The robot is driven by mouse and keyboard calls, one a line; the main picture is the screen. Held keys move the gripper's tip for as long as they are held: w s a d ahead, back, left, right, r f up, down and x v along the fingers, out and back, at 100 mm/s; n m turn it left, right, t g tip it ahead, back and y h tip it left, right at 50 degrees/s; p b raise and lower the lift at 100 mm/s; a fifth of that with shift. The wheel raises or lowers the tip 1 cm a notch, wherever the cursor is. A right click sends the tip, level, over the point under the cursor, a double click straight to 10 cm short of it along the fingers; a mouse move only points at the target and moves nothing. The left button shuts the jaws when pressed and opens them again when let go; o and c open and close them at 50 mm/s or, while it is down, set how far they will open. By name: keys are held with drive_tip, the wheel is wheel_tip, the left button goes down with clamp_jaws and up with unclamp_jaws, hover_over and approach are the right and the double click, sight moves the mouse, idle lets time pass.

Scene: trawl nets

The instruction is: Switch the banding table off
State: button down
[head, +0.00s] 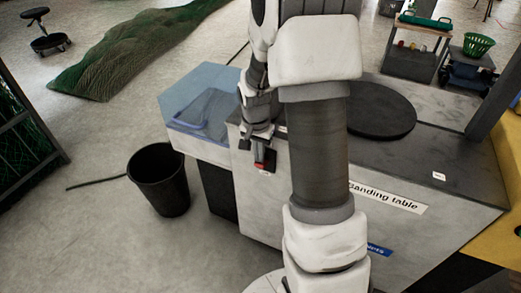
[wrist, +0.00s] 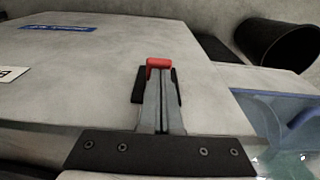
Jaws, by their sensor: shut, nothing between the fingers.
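The banding table (head: 425,160) is a grey cabinet with a dark top and a "Banding table" sign (head: 388,197). Its front panel (wrist: 95,75) fills much of the wrist view. A red switch (wrist: 158,64) on a black plate (wrist: 139,84) sits on that panel; the red also shows in the head view (head: 260,155). My gripper (wrist: 161,82) is shut and empty, its fingertips right at the red switch and overlapping the plate in the wrist view. I cannot tell whether they touch it. In the head view my gripper (head: 264,143) is beside the panel's left end.
A black bin (head: 160,182) stands on the floor left of the table. A bluish clear tank (head: 205,105) adjoins the table's left end. A dark round disc (head: 380,110) lies on the top. My arm hides part of the table. Green netting (head: 130,50) lies behind.

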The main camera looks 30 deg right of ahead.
sight(255, 164)
drive_tip(key=shift+s+a+f, duration=0.25)
idle(0.6)
drive_tip(key=shift+s+a+f+b, duration=0.15)
drive_tip(key=shift+a+f+b, duration=0.15)
drive_tip(key=shift+b, duration=0.25)
drive_tip(key=shift+s+a+f+t+h+b, duration=0.2)
drive_tip(key=shift+a+f+t+h+b, duration=0.15)
drive_tip(key=shift+b, duration=0.3)
drive_tip(key=shift+s+a+f+b, duration=0.15)
drive_tip(key=shift+s+f+b, duration=0.15)
drive_tip(key=shift+f+b, duration=0.4)
drive_tip(key=shift+r, duration=0.1)
drive_tip(key=shift+r+p, duration=0.7)
drive_tip(key=shift+r, duration=0.1)
